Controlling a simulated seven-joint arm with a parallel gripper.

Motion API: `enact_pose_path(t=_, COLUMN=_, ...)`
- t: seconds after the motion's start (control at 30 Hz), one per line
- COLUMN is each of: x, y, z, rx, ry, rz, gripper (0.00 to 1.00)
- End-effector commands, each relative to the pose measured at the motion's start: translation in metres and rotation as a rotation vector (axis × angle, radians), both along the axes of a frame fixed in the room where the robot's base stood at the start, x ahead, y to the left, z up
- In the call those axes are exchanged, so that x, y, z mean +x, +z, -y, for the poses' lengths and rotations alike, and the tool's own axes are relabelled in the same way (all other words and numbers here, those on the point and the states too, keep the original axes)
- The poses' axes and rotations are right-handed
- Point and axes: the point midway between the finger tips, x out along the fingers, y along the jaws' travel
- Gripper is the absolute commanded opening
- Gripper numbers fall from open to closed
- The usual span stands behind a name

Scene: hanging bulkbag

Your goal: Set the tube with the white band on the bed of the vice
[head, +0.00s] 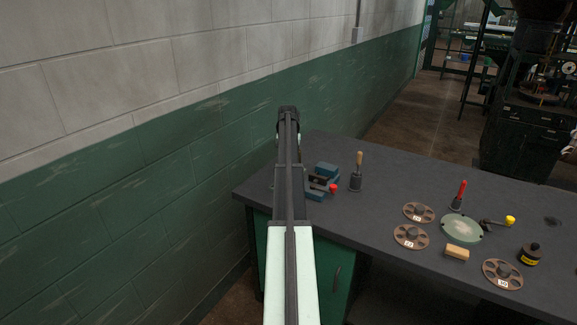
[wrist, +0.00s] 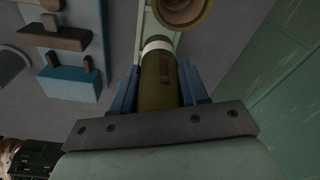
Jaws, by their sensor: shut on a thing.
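The tube (wrist: 158,80) is olive-brown with a white band (wrist: 158,45) near its far end. My gripper (wrist: 159,68) is shut on it, with a blue-grey finger on each side, in the wrist view. A round brown flared rim (wrist: 183,10) shows just beyond the band; I cannot tell whether it belongs to the tube. The blue vice (head: 326,171) stands at the left end of the bench, just right of my arm in the head view. In the wrist view the vice (wrist: 72,84) is left of the tube and apart from it. My arm hides the gripper and tube in the head view.
The dark bench (head: 400,180) has a wooden-handled tool (head: 356,172) close right of the vice. Further right are brown wheels (head: 419,212), a pale green disc (head: 461,228), a wooden block (head: 457,252) and a dark bottle (head: 530,255). A green-and-grey wall (head: 170,150) runs along the left.

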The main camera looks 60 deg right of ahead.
Motion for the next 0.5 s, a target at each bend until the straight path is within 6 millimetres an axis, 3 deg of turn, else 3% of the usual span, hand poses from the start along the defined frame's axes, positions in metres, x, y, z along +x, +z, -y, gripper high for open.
enact_pose_path(t=0.13, x=0.000, y=0.027, z=0.001, rx=-0.002, ry=0.000, rz=0.001, gripper=0.05)
enact_pose_path(t=0.33, x=-0.003, y=0.048, z=0.003, rx=-0.001, ry=-0.004, rz=0.000, gripper=0.05)
enact_pose_path(t=0.5, x=-0.033, y=0.054, z=0.019, rx=0.000, ry=-0.040, rz=0.000, gripper=0.05)
